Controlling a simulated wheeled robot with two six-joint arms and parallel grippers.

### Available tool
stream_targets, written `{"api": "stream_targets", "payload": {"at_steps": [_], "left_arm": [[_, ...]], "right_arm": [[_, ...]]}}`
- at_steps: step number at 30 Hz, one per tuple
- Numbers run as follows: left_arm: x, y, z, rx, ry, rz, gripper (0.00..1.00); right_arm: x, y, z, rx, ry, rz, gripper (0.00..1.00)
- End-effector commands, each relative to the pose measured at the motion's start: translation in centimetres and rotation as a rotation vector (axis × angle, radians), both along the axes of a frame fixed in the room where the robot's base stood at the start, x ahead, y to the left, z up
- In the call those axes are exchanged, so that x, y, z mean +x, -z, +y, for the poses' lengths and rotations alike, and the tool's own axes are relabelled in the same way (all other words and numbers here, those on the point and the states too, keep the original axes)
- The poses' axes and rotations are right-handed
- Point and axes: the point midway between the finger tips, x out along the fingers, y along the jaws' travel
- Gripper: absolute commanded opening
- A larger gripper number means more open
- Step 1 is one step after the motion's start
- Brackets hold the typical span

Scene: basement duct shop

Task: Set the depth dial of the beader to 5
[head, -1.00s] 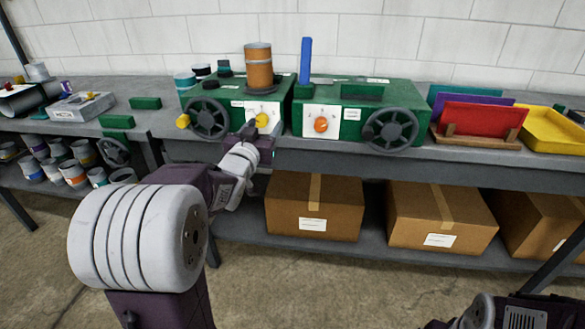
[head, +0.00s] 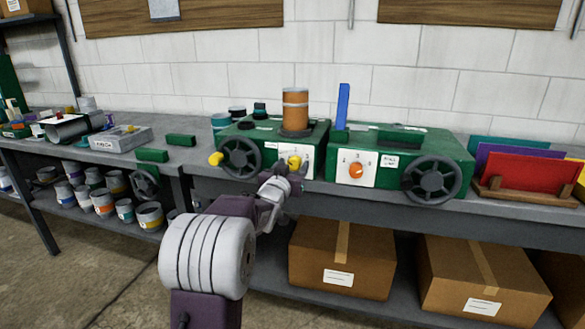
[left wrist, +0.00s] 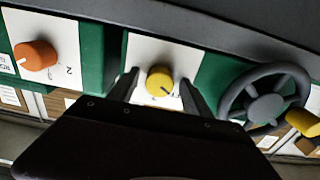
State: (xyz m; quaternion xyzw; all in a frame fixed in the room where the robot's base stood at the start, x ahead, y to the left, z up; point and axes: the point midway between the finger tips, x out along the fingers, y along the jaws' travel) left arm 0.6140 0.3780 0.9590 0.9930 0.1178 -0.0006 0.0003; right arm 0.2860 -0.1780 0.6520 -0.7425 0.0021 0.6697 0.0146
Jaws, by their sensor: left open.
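Two green machines stand side by side on the bench. The left machine (head: 262,137) has a white plate with a yellow dial (head: 294,161); the right machine (head: 452,150) has a white plate with an orange dial (head: 356,171). I cannot read which one is labelled as the beader. My left gripper (head: 288,178) is at the yellow dial. In the left wrist view the open fingers of my left gripper (left wrist: 160,88) lie on either side of the yellow dial (left wrist: 160,80), with gaps showing. The number at its pointer is not readable. My right gripper is out of view.
A dark handwheel (head: 241,157) sits left of the yellow dial, with a yellow knob (head: 216,159). Another handwheel (head: 432,181) is on the right machine. An orange-brown cylinder (head: 295,110) stands on the left machine. Cardboard boxes (head: 342,258) sit on the shelf below.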

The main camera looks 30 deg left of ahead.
Motion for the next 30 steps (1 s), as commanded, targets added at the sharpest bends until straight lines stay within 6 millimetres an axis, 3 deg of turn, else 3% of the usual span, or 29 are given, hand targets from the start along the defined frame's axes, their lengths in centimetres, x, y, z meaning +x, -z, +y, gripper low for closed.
{"api": "stream_targets", "payload": {"at_steps": [5,11,20,30], "left_arm": [[0.0,0.0,0.0,0.0,0.0,0.0,0.55],[0.0,0.0,0.0,0.0,0.0,0.0,0.0],[0.0,0.1,0.0,0.033,0.0,0.007,0.0],[0.0,0.2,0.0,0.258,0.0,0.059,0.0]], "right_arm": [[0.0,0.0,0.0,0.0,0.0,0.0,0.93],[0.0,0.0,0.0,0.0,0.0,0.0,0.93],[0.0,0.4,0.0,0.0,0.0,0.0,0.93],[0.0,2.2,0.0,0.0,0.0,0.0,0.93]]}}
